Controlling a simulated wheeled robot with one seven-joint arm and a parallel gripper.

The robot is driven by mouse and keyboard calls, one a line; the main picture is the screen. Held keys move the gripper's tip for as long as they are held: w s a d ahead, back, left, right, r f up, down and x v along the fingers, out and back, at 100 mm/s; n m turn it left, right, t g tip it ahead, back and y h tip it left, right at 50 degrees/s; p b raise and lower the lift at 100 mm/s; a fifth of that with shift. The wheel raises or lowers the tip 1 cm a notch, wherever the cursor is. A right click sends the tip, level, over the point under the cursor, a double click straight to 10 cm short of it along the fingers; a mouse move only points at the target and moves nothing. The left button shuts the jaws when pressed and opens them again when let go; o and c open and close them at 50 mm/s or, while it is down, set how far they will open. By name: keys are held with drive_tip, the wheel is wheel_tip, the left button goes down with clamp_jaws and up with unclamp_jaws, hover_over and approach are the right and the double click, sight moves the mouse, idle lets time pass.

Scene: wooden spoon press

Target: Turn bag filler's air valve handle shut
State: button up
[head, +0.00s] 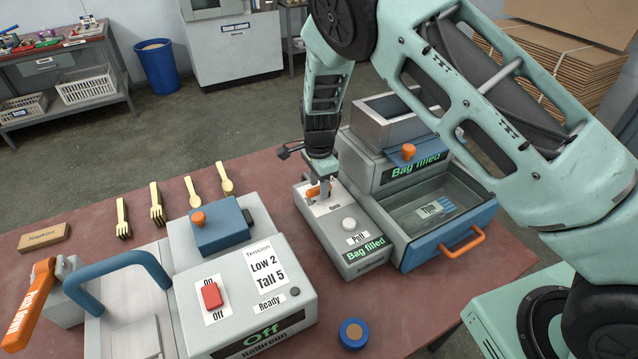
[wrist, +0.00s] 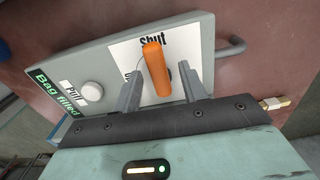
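The bag filler (head: 385,180) stands right of centre in the head view, with "Bag filled" on its displays. Its low control box (head: 345,225) carries the orange air valve handle (head: 318,190), a white knob (head: 349,224) marked "Pull" and a lit "Bag filled" strip. In the wrist view the handle (wrist: 157,68) stands over a white label, its upper end near the word "Shut"; the label's other wording is mostly hidden. My gripper (wrist: 162,80) is open, with one finger on each side of the handle. A gap shows at the right finger; contact at the left is unclear.
The filler's drawer (head: 445,215) with a blue front and orange pull lies right of the control box. A grey machine (head: 240,285) reading "Off" stands left, with an orange lever (head: 30,305). Wooden forks and spoons (head: 190,190) lie behind it. A blue roll (head: 353,333) lies in front.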

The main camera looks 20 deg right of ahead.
wheel_tip(320, 180, up, 17)
drive_tip(key=b, duration=0.3)
drive_tip(key=shift+r, duration=0.2)
drive_tip(key=shift+s, duration=0.1)
idle(0.3)
drive_tip(key=s+a+r+n+y, duration=0.1)
drive_tip(key=s+a+r+n, duration=0.15)
drive_tip(key=s+n, duration=0.5)
drive_tip(key=s+a+r+n+y, duration=0.1)
drive_tip(key=s+a+n, duration=0.3)
drive_tip(key=s, duration=0.7)
drive_tip(key=s+d+n+h, duration=0.1)
drive_tip(key=s+d+n, duration=0.1)
drive_tip(key=s+n, duration=1)
drive_tip(key=s, duration=0.5)
drive_tip(key=shift+d+f, duration=0.2)
drive_tip(key=shift+f, duration=0.15)
